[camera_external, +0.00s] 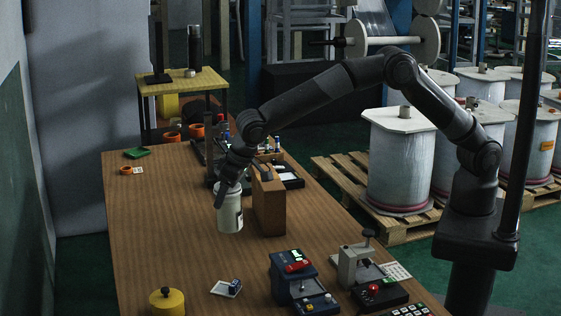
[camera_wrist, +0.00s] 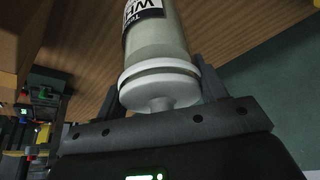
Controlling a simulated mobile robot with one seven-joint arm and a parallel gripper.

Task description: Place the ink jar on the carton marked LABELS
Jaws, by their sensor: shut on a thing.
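The ink jar (camera_external: 229,212) is a pale, whitish jar with a label. It is upright just left of a brown box. The wrist view shows the jar (camera_wrist: 158,48) up close, with a white lid and knob and a partly cut-off label starting "WH". My gripper (camera_external: 228,187) is shut on the jar at its lid end, and the wrist view shows the fingers on either side. I cannot tell whether its base touches the table. The brown box (camera_external: 268,207) may be the carton; no LABELS mark is legible. A brown surface (camera_wrist: 14,48) fills the left of the wrist view.
The wooden table (camera_external: 160,225) is clear to the left of the jar. A blue device (camera_external: 290,285), a grey press (camera_external: 356,266) and a yellow weight (camera_external: 167,301) stand near the front. A dark rack (camera_external: 210,155) and small bottles are behind the box.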

